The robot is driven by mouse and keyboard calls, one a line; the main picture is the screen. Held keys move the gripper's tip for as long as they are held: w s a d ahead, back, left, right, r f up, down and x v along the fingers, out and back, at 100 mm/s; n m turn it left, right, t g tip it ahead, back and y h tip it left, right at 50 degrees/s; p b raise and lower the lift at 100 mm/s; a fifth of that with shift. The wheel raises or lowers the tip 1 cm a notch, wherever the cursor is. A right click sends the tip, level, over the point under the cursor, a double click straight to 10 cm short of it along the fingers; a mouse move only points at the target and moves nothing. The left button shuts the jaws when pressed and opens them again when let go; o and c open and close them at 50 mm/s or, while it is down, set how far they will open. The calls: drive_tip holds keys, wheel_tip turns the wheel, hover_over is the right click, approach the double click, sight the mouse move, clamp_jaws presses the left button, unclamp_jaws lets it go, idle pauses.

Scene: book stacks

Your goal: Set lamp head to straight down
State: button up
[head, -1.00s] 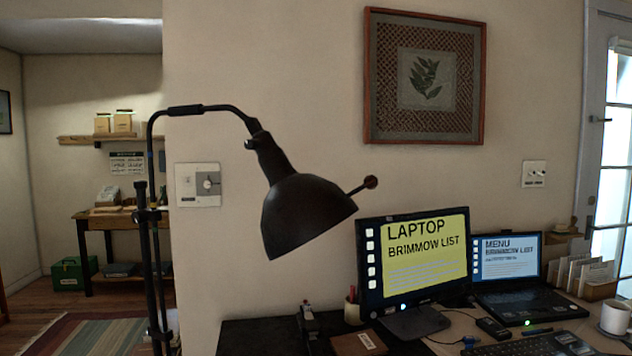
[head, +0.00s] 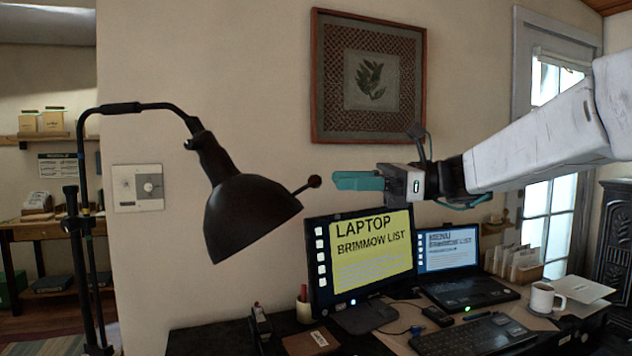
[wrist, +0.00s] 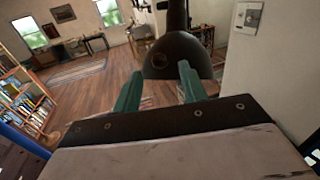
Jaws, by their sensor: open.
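The dark lamp head (head: 245,215) hangs from a bent pole in the head view. It is tilted, its open mouth facing down and to the right. The knob appears end-on against the shade there.
A desk below bears a monitor (head: 362,255), a laptop (head: 462,290), a keyboard (head: 475,336) and a white mug (head: 545,299). A framed picture (head: 368,80) and a switch plate (head: 138,187) are on the wall. The space between gripper and lamp looks clear.

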sight(314, 182)
drive_tip(key=a, duration=0.6)
clamp_jaws()
drive_tip(key=shift+a+f, duration=0.1)
drive_tip(key=shift+f, duration=0.05)
